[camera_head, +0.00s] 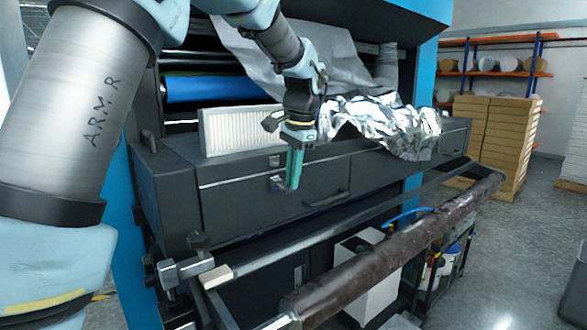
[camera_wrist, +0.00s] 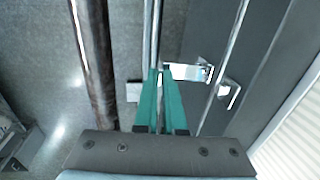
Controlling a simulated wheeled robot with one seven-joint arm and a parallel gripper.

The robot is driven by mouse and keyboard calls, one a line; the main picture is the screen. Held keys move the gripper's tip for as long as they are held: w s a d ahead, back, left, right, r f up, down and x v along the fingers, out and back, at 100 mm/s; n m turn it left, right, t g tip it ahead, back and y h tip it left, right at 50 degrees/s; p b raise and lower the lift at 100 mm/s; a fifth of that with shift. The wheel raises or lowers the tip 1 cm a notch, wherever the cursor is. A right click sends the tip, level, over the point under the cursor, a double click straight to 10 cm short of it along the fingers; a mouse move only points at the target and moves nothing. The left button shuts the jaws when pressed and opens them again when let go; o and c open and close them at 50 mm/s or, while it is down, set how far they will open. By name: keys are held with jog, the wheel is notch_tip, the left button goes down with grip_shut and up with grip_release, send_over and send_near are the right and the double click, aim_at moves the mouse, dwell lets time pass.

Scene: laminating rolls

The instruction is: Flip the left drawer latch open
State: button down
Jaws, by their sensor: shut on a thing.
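The left drawer latch (camera_head: 277,184) is a small metal piece on the upper front of the dark left drawer (camera_head: 235,208). Its catch plate (camera_head: 274,161) sits just above, on the cabinet edge. In the wrist view the latch (camera_wrist: 190,72) sticks out as a shiny flap from the drawer front, apart from its catch (camera_wrist: 229,93). My gripper (camera_head: 292,187) points down in front of the drawer. In the wrist view its green fingers (camera_wrist: 161,73) are close together at the outer end of the latch, shut on it. The contact is partly hidden between the fingertips.
A dark brown roll (camera_head: 400,245) and a metal bar run along the front of the machine. The drawer handle (camera_head: 340,197) is right of my gripper.

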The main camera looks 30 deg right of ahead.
dwell(0.3)
jog(key=c, duration=1)
grip_release()
jog(key=shift+r, duration=0.1)
notch_tip(320, 180, up, 11)
jog(key=s+b, duration=0.1)
jog(key=b, duration=0.1)
jog(key=shift+s+d+f+b, duration=0.15)
jog(key=shift+s+f+b, duration=0.05)
jog(key=shift+s+b, duration=0.15)
